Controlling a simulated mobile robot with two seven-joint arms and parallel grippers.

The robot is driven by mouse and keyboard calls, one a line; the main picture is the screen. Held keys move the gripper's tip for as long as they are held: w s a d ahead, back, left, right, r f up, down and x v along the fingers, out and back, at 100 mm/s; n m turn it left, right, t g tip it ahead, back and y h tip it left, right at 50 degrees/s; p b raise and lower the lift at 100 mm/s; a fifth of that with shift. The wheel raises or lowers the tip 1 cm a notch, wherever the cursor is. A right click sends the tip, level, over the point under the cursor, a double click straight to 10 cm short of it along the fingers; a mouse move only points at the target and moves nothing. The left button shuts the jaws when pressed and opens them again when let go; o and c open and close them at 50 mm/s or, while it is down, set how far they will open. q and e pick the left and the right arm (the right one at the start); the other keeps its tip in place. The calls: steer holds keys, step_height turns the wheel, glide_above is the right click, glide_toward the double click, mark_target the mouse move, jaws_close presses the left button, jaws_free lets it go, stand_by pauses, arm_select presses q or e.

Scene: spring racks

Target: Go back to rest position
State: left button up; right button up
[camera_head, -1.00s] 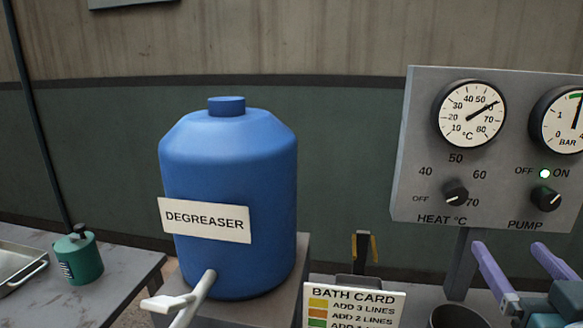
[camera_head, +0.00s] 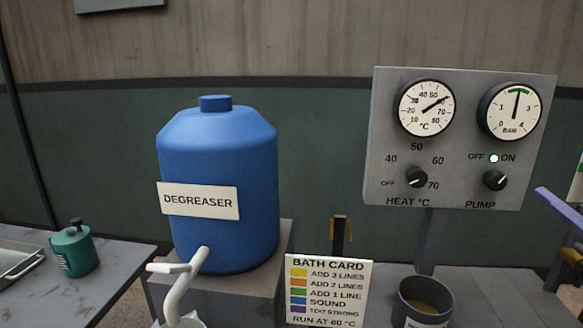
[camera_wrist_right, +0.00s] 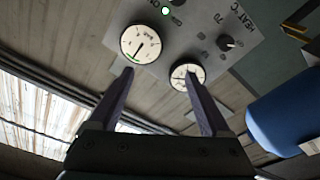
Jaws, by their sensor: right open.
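My right gripper (camera_wrist_right: 158,78) is open and empty in the wrist view, its two purple fingers apart with nothing between them. In the head view only one purple finger (camera_head: 558,208) shows at the right edge, apart from the control panel (camera_head: 385,140) and to its lower right. The panel also shows upside down at the top of the wrist view (camera_wrist_right: 205,45). My left gripper is not in view.
A blue degreaser drum (camera_head: 220,150) with a white spout stands left of the bath card (camera_head: 327,290). A dark cup (camera_head: 422,300) stands below the panel. A green can (camera_head: 75,252) and a metal tray (camera_head: 18,262) are on the left table.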

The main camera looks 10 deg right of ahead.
step_height(320, 180, up, 4)
steer(key=d+n, duration=0.2)
steer(key=d, duration=0.1)
steer(key=s+a+f+g+y, duration=0.1)
steer(key=s+a+f+g, duration=0.7)
steer(key=a+f, duration=0.4)
steer(key=s+a+f+g, duration=0.2)
steer(key=s+g, duration=0.1)
steer(key=s, duration=0.5)
steer(key=s+a+f+g, duration=0.2)
steer(key=s+g, duration=0.2)
steer(key=s, duration=0.3)
steer(key=s+a+f+m+y, duration=0.25)
steer(key=a+m, duration=0.25)
steer(key=a, duration=0.6)
step_height(320, 180, up, 33)
steer(key=p, duration=3.2)
steer(key=shift+w+d+r+n, duration=0.15)
steer(key=shift+w+d+n, duration=0.15)
steer(key=shift+w+d, duration=0.15)
steer(key=shift+s, duration=0.1)
